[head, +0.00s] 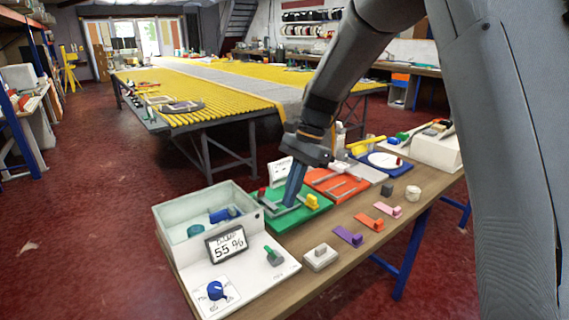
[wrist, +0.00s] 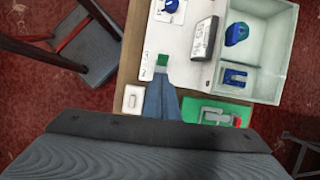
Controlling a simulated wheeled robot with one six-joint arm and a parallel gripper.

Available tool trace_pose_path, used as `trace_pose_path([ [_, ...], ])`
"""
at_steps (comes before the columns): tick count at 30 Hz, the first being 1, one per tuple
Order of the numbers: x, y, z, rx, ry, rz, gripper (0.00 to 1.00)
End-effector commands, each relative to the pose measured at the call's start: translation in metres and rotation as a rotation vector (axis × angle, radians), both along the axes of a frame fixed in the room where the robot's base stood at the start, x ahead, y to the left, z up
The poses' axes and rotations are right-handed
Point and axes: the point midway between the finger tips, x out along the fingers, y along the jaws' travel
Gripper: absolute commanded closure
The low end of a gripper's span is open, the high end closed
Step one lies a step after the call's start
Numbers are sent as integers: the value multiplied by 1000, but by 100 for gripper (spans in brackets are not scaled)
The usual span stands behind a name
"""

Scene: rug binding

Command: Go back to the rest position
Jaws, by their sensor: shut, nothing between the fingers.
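My gripper (head: 293,186) reaches down over the green board (head: 312,216) near the middle of the bench. Its blue fingers are together with nothing between them. In the wrist view my gripper (wrist: 162,84) points toward the white panel, its tips close in the picture to a green lever (wrist: 163,62); I cannot tell the height gap. The lever (head: 273,256) stands on the white panel in the head view. The fingers hide part of the green board.
The wooden bench (head: 335,270) holds a clear bin (head: 165,217), a 55 % display (head: 226,243), a blue knob (head: 216,290), a white switch (head: 320,257), an orange board (head: 340,184) and small coloured clips. A yellow slatted table (head: 215,110) stands behind. Red floor (head: 80,230) is open at left.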

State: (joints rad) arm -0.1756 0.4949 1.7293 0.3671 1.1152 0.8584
Motion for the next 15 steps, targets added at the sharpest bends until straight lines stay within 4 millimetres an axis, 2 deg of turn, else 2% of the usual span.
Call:
trace_pose_path([
  [5,-38,-55,-19,-54,-133,165,100],
  [9,-85,-107,-39,-119,-262,381,100],
  [12,-121,-136,-53,-164,-339,545,100],
  [15,-151,-156,-64,-198,-395,684,100],
])
